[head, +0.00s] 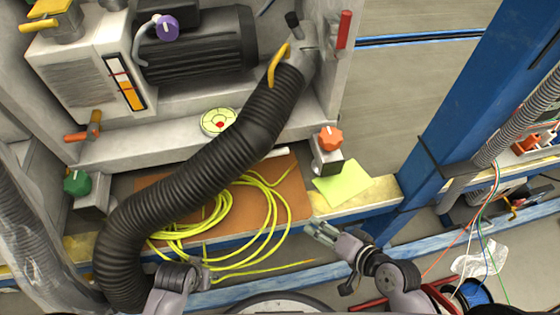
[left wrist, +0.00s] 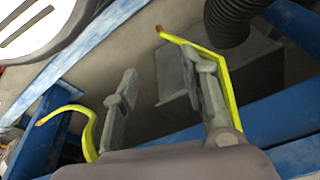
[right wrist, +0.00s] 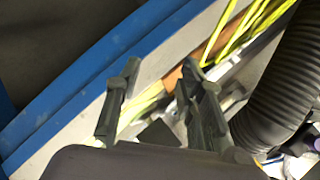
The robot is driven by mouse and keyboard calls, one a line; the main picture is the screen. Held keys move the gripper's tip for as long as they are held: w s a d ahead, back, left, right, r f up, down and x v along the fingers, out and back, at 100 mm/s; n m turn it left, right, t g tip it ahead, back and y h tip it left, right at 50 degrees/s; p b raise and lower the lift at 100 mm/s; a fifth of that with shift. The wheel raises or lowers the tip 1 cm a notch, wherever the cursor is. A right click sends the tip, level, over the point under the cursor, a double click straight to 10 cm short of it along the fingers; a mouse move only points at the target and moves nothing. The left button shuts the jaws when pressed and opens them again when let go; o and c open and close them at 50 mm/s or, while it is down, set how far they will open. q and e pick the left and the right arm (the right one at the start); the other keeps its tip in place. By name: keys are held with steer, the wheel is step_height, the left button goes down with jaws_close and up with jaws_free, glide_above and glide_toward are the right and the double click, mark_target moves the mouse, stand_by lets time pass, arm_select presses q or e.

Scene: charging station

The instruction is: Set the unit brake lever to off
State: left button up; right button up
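No label reading "brake" is legible, so I cannot tell which control is the brake lever. A red handle (head: 343,30) stands on the right side of the unit. An orange lever (head: 84,132) sits at the unit's lower left. A yellow handle (head: 278,64) is by the upper end of the black hose (head: 215,160). My right gripper (head: 322,232) is open and empty, below the unit's front ledge and apart from these levers; its fingers show in the right wrist view (right wrist: 160,68). My left gripper (left wrist: 168,70) is open, with yellow cable near its fingers.
A purple knob (head: 166,27), green knob (head: 76,182) and orange knob (head: 330,138) are on the unit. Coiled yellow cable (head: 195,222) lies on a brown board (head: 292,185). A blue post (head: 480,90) stands at right. Blue rails (head: 410,262) run along the front.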

step_height(320, 180, up, 12)
steer(key=w+m+t+y, duration=0.2)
steer(key=m+t, duration=0.2)
steer(key=m, duration=0.3)
arm_select(q)
steer(key=shift+w+d+r, duration=0.1)
steer(key=shift+w+r, duration=0.15)
steer(key=shift+r, duration=0.2)
arm_select(e)
steer(key=r+x, duration=0.1)
steer(key=x, duration=1.7)
steer(key=shift+t, duration=0.3)
arm_select(q)
steer(key=shift+s, duration=0.1)
arm_select(e)
steer(key=shift+w, duration=0.1)
steer(key=shift+c, duration=0.2)
steer(key=shift+c, duration=0.6)
arm_select(q)
steer(key=shift+s+f, duration=0.1)
arm_select(e)
jaws_close()
